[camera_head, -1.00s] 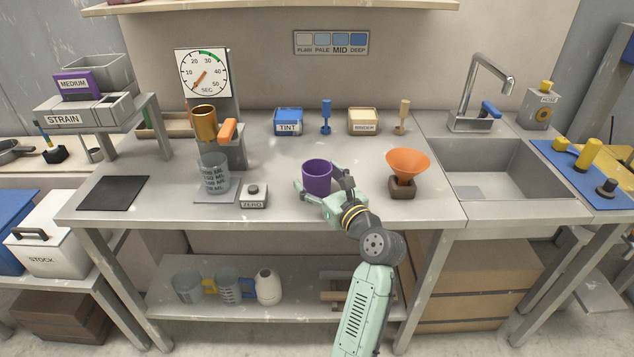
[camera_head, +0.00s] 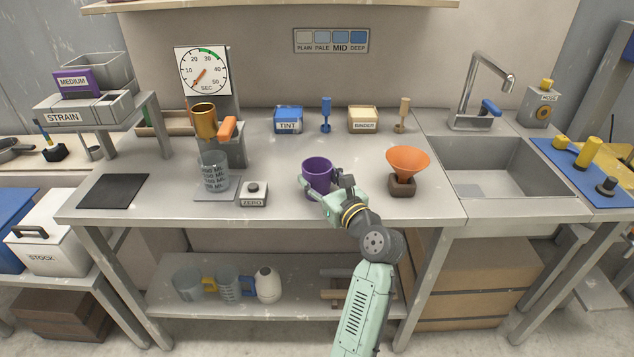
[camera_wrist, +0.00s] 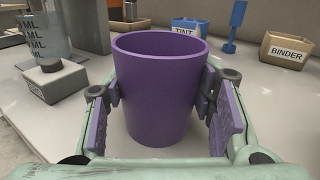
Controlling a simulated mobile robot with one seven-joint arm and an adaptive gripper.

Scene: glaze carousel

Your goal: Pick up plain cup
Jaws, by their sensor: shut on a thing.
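The plain cup is not labelled in view; a plain purple cup (camera_head: 317,174) stands upright at the middle of the bench, without a visible handle or marking. It fills the centre of the wrist view (camera_wrist: 160,95). My gripper (camera_head: 325,190) is at the cup's near side. In the wrist view its two padded fingers (camera_wrist: 163,98) press on the cup's left and right sides, so it is shut on the cup. The cup's inside is mostly hidden, and I cannot tell whether its base touches the bench.
An orange funnel (camera_head: 408,162) on a dark stand is right of the cup. A zero button box (camera_head: 253,196) and clear measuring beaker (camera_head: 213,172) are to the left. The tint box (camera_head: 288,121) and binder box (camera_head: 363,120) stand behind. The sink (camera_head: 487,168) is at right.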

